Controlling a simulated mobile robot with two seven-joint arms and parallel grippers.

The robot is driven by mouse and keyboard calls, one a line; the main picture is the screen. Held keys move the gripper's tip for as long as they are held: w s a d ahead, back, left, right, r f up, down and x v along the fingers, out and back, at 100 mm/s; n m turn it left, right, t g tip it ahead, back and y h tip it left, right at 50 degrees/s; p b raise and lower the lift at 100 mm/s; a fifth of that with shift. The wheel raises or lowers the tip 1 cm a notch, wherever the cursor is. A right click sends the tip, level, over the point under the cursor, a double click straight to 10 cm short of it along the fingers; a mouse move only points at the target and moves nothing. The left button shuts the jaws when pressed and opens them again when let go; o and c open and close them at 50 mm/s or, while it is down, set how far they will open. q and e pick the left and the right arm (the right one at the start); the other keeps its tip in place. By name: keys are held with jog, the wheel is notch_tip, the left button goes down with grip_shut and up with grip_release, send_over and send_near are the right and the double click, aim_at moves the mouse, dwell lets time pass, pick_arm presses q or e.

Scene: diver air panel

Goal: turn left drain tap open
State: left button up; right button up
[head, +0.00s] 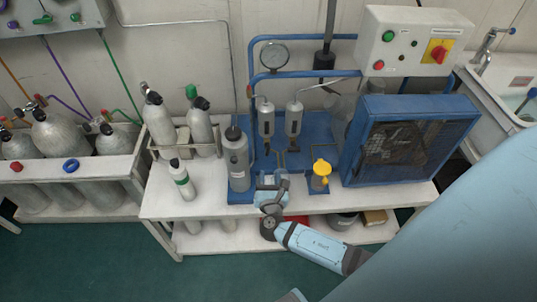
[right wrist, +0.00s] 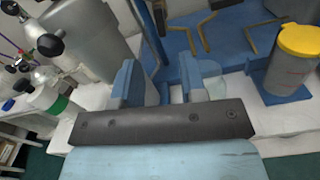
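Two small grey separator cylinders, the left one (head: 266,118) and the right one (head: 294,120), stand on the blue compressor frame in the head view. Small dark drain fittings sit below them, too small there to tell how any tap is turned. In the right wrist view a bent pipe at the left (right wrist: 188,32) and another at the right (right wrist: 264,38) show beyond the fingers. My right gripper (head: 271,181) is in front of these fittings, apart from them. Its fingers (right wrist: 166,85) are spread with nothing between them. My left gripper is not in view.
A tall grey cylinder (head: 236,160) stands left of the right gripper and a yellow-capped canister (head: 320,175) right of it. A green-banded bottle (head: 183,180) stands on the white bench (head: 160,205). The caged blue unit (head: 408,135) blocks the right side.

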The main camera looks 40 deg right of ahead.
jog(key=v, duration=0.4)
jog(key=shift+s, duration=0.15)
jog(key=shift+a, duration=0.1)
dwell(0.3)
